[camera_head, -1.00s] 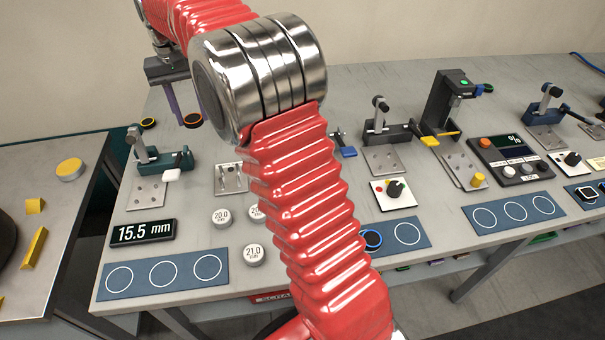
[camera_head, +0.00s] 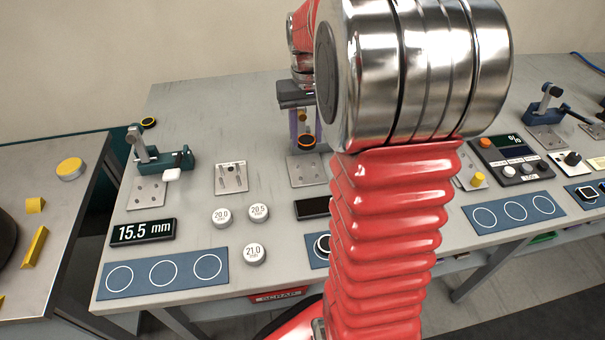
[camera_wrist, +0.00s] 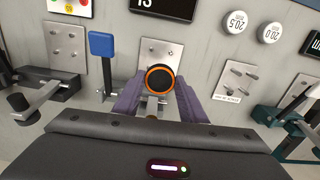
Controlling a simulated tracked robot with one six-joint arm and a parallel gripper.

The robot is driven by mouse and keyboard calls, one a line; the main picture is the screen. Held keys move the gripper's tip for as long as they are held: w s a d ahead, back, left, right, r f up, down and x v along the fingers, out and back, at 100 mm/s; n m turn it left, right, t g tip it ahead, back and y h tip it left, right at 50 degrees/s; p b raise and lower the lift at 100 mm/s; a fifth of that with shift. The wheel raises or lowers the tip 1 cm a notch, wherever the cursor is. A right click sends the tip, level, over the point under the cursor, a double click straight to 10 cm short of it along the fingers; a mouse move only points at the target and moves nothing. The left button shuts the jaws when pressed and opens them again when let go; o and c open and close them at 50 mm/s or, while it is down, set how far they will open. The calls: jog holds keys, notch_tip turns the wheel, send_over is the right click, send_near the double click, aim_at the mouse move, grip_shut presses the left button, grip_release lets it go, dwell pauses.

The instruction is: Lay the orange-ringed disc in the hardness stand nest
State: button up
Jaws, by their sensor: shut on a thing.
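The orange-ringed disc (camera_head: 306,142) is a black puck with an orange rim. My gripper (camera_head: 305,132) is shut on it between two purple fingers and holds it up. In the wrist view the disc (camera_wrist: 157,81) sits between the fingertips, in front of a bare metal plate with holes (camera_wrist: 176,49). In the head view a metal plate (camera_head: 309,174) lies on the bench just below the disc. The stand at this plate is mostly hidden by my arm and gripper. I cannot tell for certain which stand is the hardness stand.
A blue paddle (camera_wrist: 102,45) stands left of the plate in the wrist view. A teal clamp (camera_head: 165,162) stands on the bench's left. Several white weights, including one marked 21.0 (camera_head: 255,254), lie in front. My arm hides the bench's middle right.

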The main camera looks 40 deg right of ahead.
jog(key=shift+f, duration=0.1)
send_over(306, 172)
jog(key=shift+f, duration=3.05)
jog(key=shift+f, duration=0.3)
notch_tip(306, 172, down, 3)
jog(key=shift+r, duration=0.1)
jog(key=shift+c, duration=0.5)
jog(key=shift+s+f, duration=0.1)
jog(key=shift+f, duration=0.2)
grip_shut()
jog(key=o, duration=0.9)
grip_release()
jog(key=o, duration=0.3)
jog(key=shift+o, duration=0.2)
jog(key=shift+r, duration=0.1)
